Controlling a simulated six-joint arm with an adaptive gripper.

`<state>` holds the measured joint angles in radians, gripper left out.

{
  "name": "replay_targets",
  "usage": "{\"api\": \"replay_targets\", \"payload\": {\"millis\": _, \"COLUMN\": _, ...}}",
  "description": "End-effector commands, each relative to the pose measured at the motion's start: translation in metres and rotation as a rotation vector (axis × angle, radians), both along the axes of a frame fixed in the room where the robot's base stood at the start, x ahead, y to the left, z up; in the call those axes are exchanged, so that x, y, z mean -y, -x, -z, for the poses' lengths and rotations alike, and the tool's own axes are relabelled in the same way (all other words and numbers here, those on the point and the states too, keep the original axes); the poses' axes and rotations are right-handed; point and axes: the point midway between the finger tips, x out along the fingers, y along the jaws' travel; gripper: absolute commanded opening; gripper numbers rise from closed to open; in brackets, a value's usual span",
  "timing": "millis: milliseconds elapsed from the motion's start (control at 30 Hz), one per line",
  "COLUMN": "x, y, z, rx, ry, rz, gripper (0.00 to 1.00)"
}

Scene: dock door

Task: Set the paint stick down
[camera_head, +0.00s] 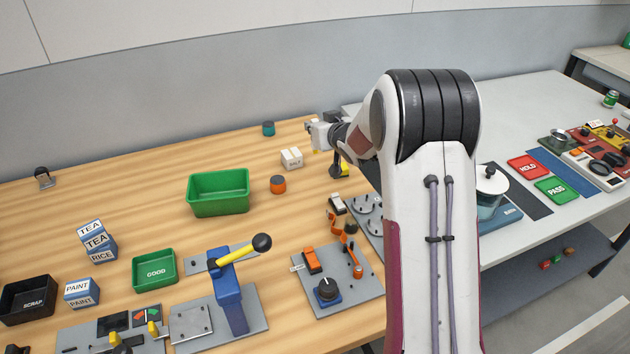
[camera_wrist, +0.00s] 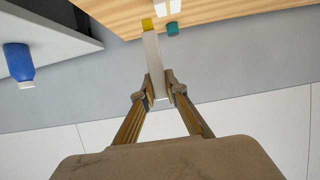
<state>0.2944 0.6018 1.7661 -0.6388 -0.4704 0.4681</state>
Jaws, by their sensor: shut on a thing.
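The paint stick (camera_wrist: 153,60) is a pale flat stick with a yellow end, seen in the wrist view. My gripper (camera_wrist: 160,88) is shut on its plain end, with one finger on each side. The yellow end points away from the gripper, toward the wooden table's edge in that picture. In the head view my gripper (camera_head: 322,132) is small, at the far side of the wooden table (camera_head: 150,190), left of my arm. The stick is hard to make out there. I cannot tell its height above the table.
A teal cylinder (camera_head: 268,128), a white box (camera_head: 291,158) and an orange cylinder (camera_head: 278,184) stand near the gripper. A green bin (camera_head: 219,204) is farther left. A blue bottle (camera_wrist: 18,62) shows in the wrist view. The wood at the back left is mostly clear.

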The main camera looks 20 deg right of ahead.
Motion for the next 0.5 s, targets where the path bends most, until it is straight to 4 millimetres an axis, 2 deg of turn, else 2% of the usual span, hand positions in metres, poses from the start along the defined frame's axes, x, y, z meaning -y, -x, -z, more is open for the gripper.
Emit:
{"api": "replay_targets", "payload": {"millis": 233, "x": 0.0, "y": 0.0, "z": 0.011, "rx": -0.002, "ry": -0.002, "rz": 0.001, "gripper": 0.0}}
{"api": "replay_targets", "payload": {"millis": 500, "x": 0.0, "y": 0.0, "z": 0.046, "rx": -0.003, "ry": -0.001, "rz": 0.0, "gripper": 0.0}}
